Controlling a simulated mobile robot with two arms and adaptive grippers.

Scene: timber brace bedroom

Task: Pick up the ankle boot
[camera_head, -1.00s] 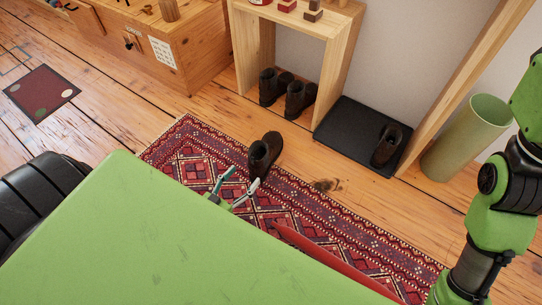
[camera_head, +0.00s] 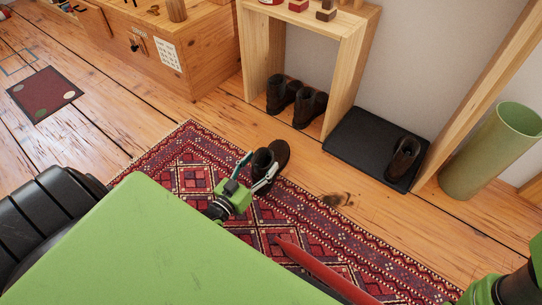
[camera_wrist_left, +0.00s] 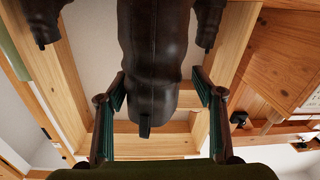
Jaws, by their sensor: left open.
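A dark brown ankle boot (camera_head: 279,155) stands on the patterned red rug (camera_head: 190,150), its toe pointing away from me. My left gripper (camera_head: 259,167) is open at the boot's near end, with one finger on each side of it. In the left wrist view the boot (camera_wrist_left: 154,50) appears upside down between the open fingers of my left gripper (camera_wrist_left: 157,85). Gaps show on both sides near the heel, so I see no firm grip. My right gripper is out of view.
Two similar boots (camera_head: 310,104) stand under a wooden bench frame (camera_head: 343,85). Another boot (camera_head: 403,158) is on a black tray (camera_head: 352,140). A green cylindrical bin (camera_head: 480,165) stands at right. A wooden cabinet (camera_head: 195,60) is at back left. Bare floor surrounds the rug.

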